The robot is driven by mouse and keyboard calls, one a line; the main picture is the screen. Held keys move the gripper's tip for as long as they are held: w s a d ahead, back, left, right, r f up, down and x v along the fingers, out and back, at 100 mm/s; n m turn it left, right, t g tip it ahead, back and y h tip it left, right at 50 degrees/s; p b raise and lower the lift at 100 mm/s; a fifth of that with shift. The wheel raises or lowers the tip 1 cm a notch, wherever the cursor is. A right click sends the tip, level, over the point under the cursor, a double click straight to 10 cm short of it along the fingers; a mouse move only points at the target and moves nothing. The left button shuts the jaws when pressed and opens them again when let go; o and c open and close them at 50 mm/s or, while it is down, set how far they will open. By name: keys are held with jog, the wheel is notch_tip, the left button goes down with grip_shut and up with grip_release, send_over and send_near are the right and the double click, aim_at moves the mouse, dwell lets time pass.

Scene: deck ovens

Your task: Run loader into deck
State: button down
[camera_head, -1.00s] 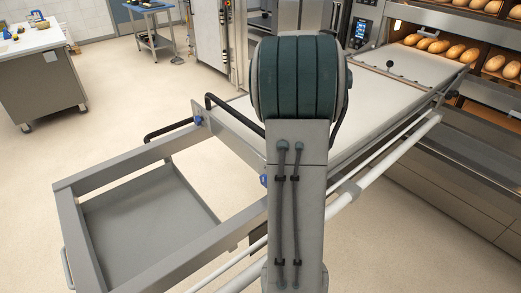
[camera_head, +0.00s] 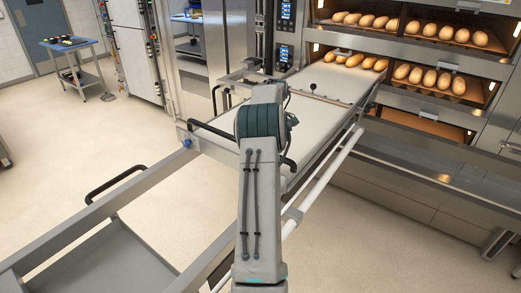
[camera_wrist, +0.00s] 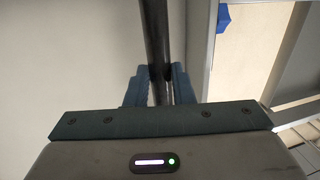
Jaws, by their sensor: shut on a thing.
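The loader (camera_head: 325,83) is a long pale belt board with a small black knob, lying on a grey metal frame in the head view. Its far end reaches the mouth of a lit oven deck at upper right; I cannot tell how far inside it is. Loaves show just beyond that end. My gripper is hidden behind my arm in the head view. In the wrist view my gripper (camera_wrist: 160,88) is shut on a dark round handle bar (camera_wrist: 156,35), with the pale belt to its left.
The deck oven (camera_head: 425,55) has several lit openings with loaves (camera_head: 440,78). A steel ledge runs below them at right. A black handle (camera_head: 115,182) sits on the frame at left. A blue side table (camera_head: 70,45) stands far left.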

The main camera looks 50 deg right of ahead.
jog(key=shift+w+d+r+p, duration=0.1)
jog(key=shift+w+d+p, duration=0.2)
jog(key=shift+d, duration=1.05)
jog(key=shift+w+d+r+p, duration=0.1)
jog(key=shift+d+p, duration=0.25)
jog(key=shift+d, duration=0.95)
jog(key=c, duration=1.3)
grip_release()
jog(key=shift+o, duration=0.2)
jog(key=shift+f, duration=0.1)
jog(key=s+d+r+b, duration=0.2)
jog(key=s+r+b, duration=0.1)
jog(key=s+r, duration=0.8)
jog(key=shift+s+b, duration=0.3)
